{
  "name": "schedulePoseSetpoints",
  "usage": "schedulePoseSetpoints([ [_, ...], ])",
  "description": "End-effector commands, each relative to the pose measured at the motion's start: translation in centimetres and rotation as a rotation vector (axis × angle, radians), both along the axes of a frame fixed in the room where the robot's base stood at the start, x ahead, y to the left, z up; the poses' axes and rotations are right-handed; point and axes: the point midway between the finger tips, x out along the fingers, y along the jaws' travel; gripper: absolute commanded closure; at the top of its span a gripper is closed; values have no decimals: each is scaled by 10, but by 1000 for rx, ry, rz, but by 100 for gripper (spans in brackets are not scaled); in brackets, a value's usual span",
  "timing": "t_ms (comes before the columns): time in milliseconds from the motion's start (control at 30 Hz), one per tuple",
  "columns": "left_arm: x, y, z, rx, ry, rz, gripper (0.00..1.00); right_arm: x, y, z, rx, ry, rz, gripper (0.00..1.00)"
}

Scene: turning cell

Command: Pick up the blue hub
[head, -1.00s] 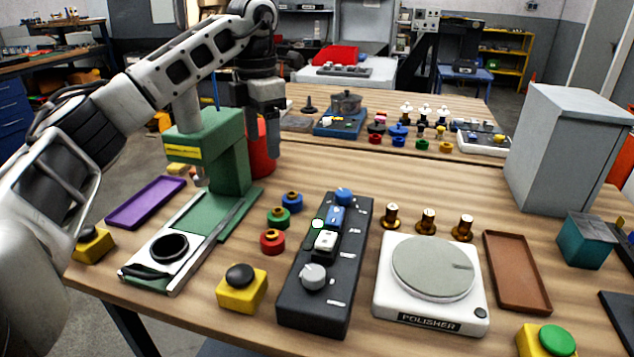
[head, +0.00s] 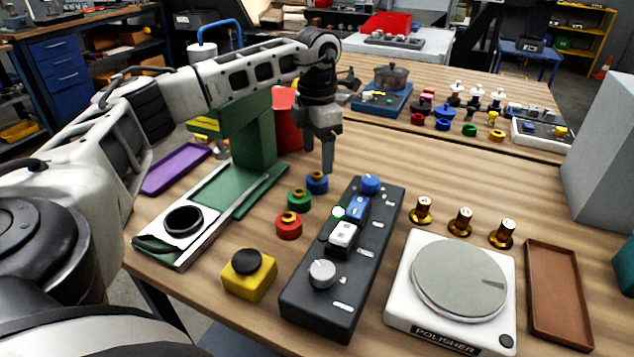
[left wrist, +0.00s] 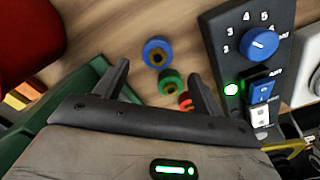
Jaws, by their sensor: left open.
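The blue hub (head: 317,182), a small blue ring with a brass centre, stands on the wooden table at the back of a short row. It also shows in the left wrist view (left wrist: 158,52), just beyond the space between the fingertips. The green hub (head: 299,199) and red hub (head: 289,225) stand in front of it. My left gripper (head: 327,168) points down, open and empty, above and close to the blue hub. In the wrist view its fingers (left wrist: 158,72) are spread apart, with the green hub (left wrist: 172,82) between them. My right gripper is not in view.
A black control box (head: 318,296) with knobs and switches stands right of the hubs. A green press (head: 250,140) stands to the left, with a red cylinder (head: 287,125) behind. A yellow button box (head: 249,284) and polisher (head: 400,310) are in front.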

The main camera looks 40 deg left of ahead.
Motion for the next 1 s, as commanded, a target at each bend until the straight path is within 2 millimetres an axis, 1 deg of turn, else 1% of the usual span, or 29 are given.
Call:
schedulePoseSetpoints([
  [167, 1, 3, -24, 1, 5, 0, 31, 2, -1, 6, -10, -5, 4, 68],
  [300, 1, 3, -43, 1, 4, 0, 31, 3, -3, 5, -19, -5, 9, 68],
  [400, 1, 3, -49, 0, 3, 0, 31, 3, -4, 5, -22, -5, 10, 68],
  [600, 1, 3, -50, 1, 2, 0, 31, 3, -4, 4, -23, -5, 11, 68],
  [633, 2, 3, -50, 1, 2, 0, 34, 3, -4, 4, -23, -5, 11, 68],
  [667, 2, 3, -50, 1, 2, 0, 42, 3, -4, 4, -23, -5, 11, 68],
  [700, 2, 3, -50, 1, 2, 0, 53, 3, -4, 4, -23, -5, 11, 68],
  [767, 2, 3, -50, 0, 1, 0, 70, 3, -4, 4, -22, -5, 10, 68],
  [800, 2, 3, -50, 0, 1, 0, 81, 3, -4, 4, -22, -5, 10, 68],
  [833, 2, 3, -50, 0, 1, 0, 88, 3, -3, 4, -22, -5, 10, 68],
  [1000, 2, 3, -49, 0, -1, 0, 89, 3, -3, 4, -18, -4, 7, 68],
])
